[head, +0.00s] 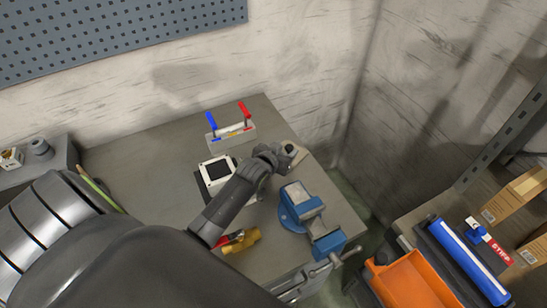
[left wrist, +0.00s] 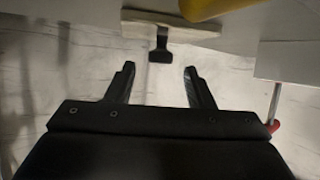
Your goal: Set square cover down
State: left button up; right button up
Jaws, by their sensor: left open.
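A white square piece with a black square middle (head: 217,171), which looks like the square cover, lies on the grey workbench (head: 140,160). A dark edge shows beneath its left side; I cannot tell whether it lies flat on the bench or on something. My left gripper (head: 272,154) is to the right of it in the head view, apart from it. In the left wrist view the two black fingers (left wrist: 161,82) are spread with nothing between them. My right gripper is not in view.
A blue vise (head: 305,212) stands at the bench's right front. A block with blue and red handles (head: 232,135) stands behind. A small beige piece (head: 293,153) is close by my left gripper. A yellow-and-red tool (head: 241,241) lies near my forearm. An orange bin (head: 412,282) is at lower right.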

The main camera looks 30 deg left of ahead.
pick_arm(q)
jog(key=v, duration=0.8)
jog(key=shift+s, duration=0.1)
dwell(0.3)
